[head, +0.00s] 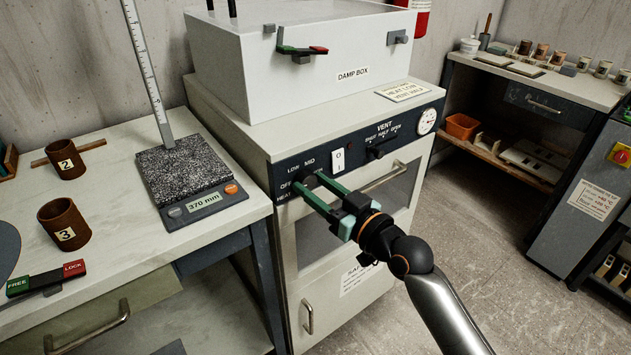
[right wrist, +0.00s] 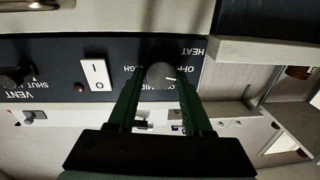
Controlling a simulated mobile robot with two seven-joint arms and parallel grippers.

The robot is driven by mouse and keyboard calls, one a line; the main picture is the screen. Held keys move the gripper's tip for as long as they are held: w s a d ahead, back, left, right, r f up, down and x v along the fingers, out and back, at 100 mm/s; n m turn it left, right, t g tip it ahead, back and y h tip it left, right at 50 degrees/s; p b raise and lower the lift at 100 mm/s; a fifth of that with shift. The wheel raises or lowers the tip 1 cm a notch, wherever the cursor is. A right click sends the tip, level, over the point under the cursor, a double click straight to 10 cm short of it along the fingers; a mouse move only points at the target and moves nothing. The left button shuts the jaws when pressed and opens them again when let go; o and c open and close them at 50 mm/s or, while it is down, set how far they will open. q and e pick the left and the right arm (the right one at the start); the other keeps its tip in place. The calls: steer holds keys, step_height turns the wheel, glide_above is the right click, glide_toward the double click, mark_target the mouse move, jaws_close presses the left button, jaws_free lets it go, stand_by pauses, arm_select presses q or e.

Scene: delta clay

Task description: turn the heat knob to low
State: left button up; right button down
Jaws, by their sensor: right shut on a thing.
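The heat knob (right wrist: 160,72) is a dark round knob on the black control panel, with OFF, LOW, MID and HIGH lettered around it. In the right wrist view, which shows the panel upside down, its short white mark points to the right and slightly down, toward the OFF and LOW side; the exact setting is hard to tell. My right gripper (head: 311,184) has its two green fingers on either side of the knob, shut on it. The fingers also show in the right wrist view (right wrist: 160,88), where one partly covers the lettering. In the head view the fingers mostly hide the knob. My left gripper is out of view.
A white rocker switch (head: 338,160) and the vent knob (head: 375,153) are to the right on the same panel. The oven door handle (head: 385,179) is below. The damp box (head: 300,65) stands on top.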

steer(key=shift+r+m, duration=0.15)
steer(key=shift+m, duration=0.35)
steer(key=m+p, duration=0.2)
steer(key=m, duration=0.1)
steer(key=shift+m, duration=0.4)
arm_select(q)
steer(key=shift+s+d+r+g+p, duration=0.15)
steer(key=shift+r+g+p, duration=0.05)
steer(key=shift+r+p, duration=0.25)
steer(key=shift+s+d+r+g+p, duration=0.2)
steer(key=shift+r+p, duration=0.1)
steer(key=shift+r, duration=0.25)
arm_select(e)
steer(key=m, duration=0.5)
steer(key=shift+f+t, duration=0.2)
steer(key=shift+t, duration=0.2)
steer(key=shift+c, duration=1.6)
jaws_free()
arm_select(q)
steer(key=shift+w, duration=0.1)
